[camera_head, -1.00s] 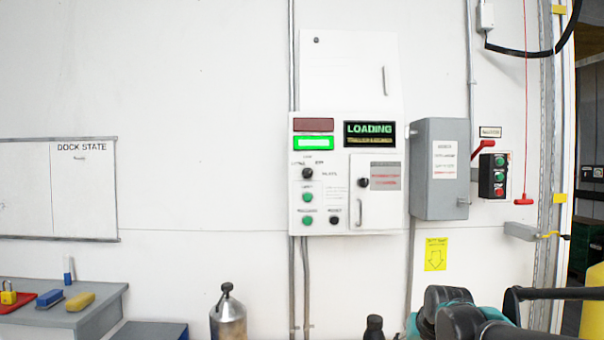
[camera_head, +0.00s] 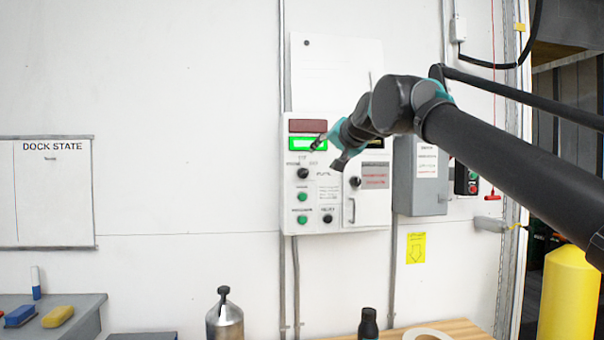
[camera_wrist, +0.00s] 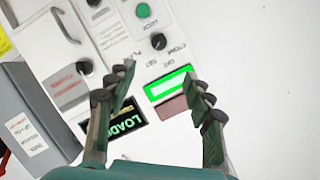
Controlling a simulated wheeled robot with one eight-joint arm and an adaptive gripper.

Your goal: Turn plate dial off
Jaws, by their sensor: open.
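The white control panel (camera_head: 318,215) on the wall carries a black dial (camera_head: 303,173) at its left, under the lit green indicator. A second black dial (camera_head: 355,181) sits on the small door at its right. The labels are too small to tell which is the plate dial. In the wrist view the left dial (camera_wrist: 158,41) shows beyond the fingertips and the door dial (camera_wrist: 84,66) lies farther left. My gripper (camera_head: 327,152) is open and empty in front of the panel's upper part. Its fingers (camera_wrist: 163,78) appear apart from both dials and partly hide the LOADING display (camera_wrist: 125,122).
Green buttons (camera_head: 302,196) and a black knob (camera_head: 327,219) sit below the left dial. A grey box (camera_head: 420,190) stands right of the panel, behind my arm. A metal canister (camera_head: 225,318) and a black bottle (camera_head: 368,325) stand below.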

